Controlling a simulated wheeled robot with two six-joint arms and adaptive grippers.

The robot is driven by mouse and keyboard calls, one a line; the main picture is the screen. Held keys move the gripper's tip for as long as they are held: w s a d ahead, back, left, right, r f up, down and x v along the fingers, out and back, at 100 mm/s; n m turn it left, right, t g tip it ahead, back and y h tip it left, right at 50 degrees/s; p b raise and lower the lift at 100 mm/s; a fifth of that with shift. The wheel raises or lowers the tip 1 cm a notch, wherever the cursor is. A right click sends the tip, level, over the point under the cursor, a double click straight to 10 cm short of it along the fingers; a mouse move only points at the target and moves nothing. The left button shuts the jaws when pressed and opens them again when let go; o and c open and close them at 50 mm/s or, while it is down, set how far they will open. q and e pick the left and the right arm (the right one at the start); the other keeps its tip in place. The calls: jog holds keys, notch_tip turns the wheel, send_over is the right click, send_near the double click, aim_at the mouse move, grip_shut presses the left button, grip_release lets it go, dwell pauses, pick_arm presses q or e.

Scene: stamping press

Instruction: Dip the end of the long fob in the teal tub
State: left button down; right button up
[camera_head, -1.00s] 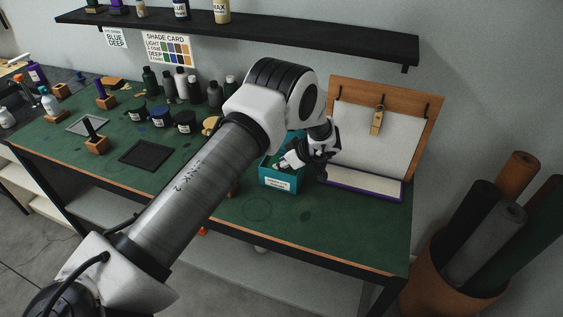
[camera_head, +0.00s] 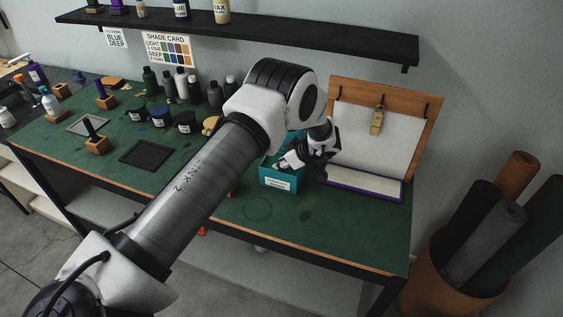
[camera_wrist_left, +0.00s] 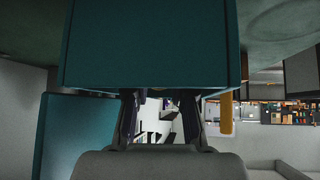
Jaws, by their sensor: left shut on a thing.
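The teal tub (camera_head: 283,183) stands on the green bench with a pale label on its front. My left gripper (camera_head: 291,160) is at the tub's top opening, with the wrist above its right side. In the left wrist view the tub's teal wall (camera_wrist_left: 150,45) fills the upper middle, and my left gripper (camera_wrist_left: 158,105) shows just below it, partly covered. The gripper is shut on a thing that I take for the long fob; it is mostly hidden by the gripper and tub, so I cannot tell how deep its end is. My right gripper is not in view.
A wooden board (camera_head: 436,112) with a white panel and a hanging tan tag (camera_head: 376,123) stands close on the right. Dark bottles and jars (camera_head: 185,122) stand at the back left. The bench front (camera_head: 325,225) is clear. A shelf (camera_head: 300,35) runs above.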

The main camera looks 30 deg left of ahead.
pick_arm(q)
notch_tip(320, 180, up, 11)
jog(key=p, duration=0.8)
jog(key=shift+s, duration=0.15)
jog(key=shift+r, duration=0.1)
dwell(0.9)
